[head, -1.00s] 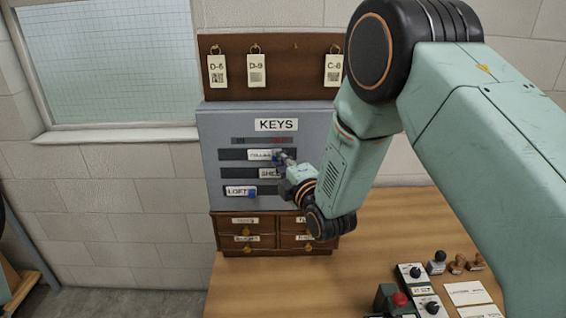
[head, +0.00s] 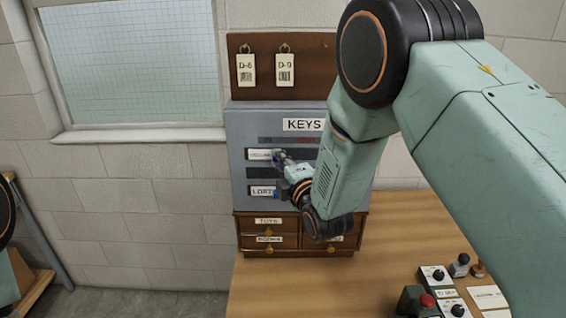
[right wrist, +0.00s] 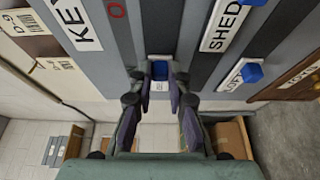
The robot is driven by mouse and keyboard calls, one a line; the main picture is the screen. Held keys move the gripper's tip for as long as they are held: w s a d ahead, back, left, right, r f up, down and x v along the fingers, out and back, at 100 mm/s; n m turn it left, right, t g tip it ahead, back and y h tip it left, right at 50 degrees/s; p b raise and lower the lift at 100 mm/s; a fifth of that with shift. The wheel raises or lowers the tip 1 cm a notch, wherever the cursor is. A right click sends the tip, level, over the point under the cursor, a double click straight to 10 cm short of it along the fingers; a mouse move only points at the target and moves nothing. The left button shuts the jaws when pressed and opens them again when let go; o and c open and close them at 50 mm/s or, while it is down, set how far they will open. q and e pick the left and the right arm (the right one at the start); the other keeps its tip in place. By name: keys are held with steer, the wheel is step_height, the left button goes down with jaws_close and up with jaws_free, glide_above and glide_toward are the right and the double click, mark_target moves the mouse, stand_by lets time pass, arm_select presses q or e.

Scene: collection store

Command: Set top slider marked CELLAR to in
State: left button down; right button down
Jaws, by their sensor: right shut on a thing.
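The grey KEYS panel (head: 236,125) stands on the bench with its slider slots one above another. The top slider, the white CELLAR plate (head: 259,155), sits at the left end of its slot. Its blue knob (right wrist: 159,70) shows between my fingers in the right wrist view. My right gripper (head: 279,157) is shut on that knob; its fingers also show in the right wrist view (right wrist: 159,78). The dark mark above the slots is at the left (head: 265,140), and red lettering is at the right, partly hidden by my arm. My left gripper is out of view.
The LOFT slider (head: 261,191) is at the left of the lowest slot. The SHED slider (right wrist: 228,24) shows in the right wrist view. Small drawers (head: 268,231) are below the panel. Key tags (head: 246,70) hang above. Control boxes (head: 434,276) stand at front right.

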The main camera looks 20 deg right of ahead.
steer(key=c, duration=1.7)
jaws_free()
steer(key=shift+a, duration=0.15)
steer(key=o, duration=0.3)
steer(key=shift+w+a, duration=0.15)
steer(key=shift+a, duration=0.15)
steer(key=shift+o, duration=0.6)
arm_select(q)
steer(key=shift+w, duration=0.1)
arm_select(e)
steer(key=s+d, duration=0.2)
steer(key=s, duration=1)
steer(key=shift+d, duration=0.25)
